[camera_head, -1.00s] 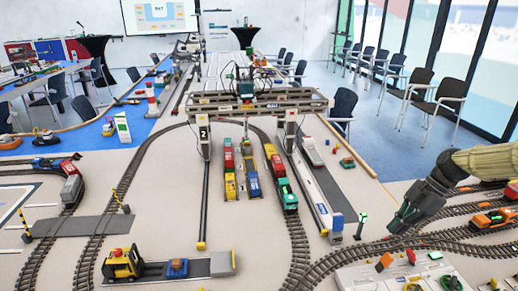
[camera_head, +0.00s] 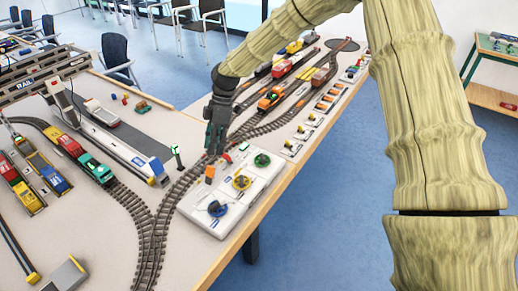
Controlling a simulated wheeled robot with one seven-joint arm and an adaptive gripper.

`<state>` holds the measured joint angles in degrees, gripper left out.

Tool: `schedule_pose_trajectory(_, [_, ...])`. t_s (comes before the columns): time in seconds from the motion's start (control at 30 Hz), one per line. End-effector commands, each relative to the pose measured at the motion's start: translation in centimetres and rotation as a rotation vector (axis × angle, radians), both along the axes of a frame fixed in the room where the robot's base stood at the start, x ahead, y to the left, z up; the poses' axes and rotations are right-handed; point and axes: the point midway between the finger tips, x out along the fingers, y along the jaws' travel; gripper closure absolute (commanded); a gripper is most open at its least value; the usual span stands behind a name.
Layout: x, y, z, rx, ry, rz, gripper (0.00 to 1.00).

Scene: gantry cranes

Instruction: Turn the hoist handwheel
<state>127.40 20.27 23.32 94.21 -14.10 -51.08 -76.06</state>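A white control panel (camera_head: 233,225) lies at the table's front edge. On it are three small handwheels in a row: blue (camera_head: 217,209), yellow (camera_head: 242,182) and green (camera_head: 262,160). I cannot read any label that tells which is the hoist wheel. An orange block (camera_head: 209,173) and a red block (camera_head: 228,158) show by the panel's far side. My gripper (camera_head: 213,152) points down near these blocks, at the panel's far edge and left of the green wheel. Its fingers are small and dark, and their gap is unclear. It does not appear to be on any wheel.
A small green signal (camera_head: 177,155) stands left of my gripper beside curved tracks (camera_head: 150,235). The gantry crane (camera_head: 42,76) is at the left. Several small switches (camera_head: 304,132) line the edge beyond the panel. Open floor (camera_head: 330,225) lies to the right.

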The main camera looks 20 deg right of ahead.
Motion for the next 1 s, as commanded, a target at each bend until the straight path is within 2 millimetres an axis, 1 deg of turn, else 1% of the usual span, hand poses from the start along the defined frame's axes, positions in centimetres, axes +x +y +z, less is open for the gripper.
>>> schedule_pose_trajectory(0.33, [0.7,-5.8,-1.8,-0.236,0.118,-0.654,0.68])
schedule_pose_trajectory(0.53, [1.3,-9.9,-2.0,-0.341,0.147,-1.049,0.68])
schedule_pose_trajectory(0.7, [1.7,-13.5,-1.6,-0.406,0.153,-1.381,0.68])
schedule_pose_trajectory(0.8, [1.9,-15.3,-1.3,-0.427,0.149,-1.547,0.68])
schedule_pose_trajectory(0.9, [2.1,-16.7,-0.9,-0.435,0.144,-1.669,0.68])
schedule_pose_trajectory(1.0, [2.3,-17.5,-0.7,-0.438,0.142,-1.742,0.68])
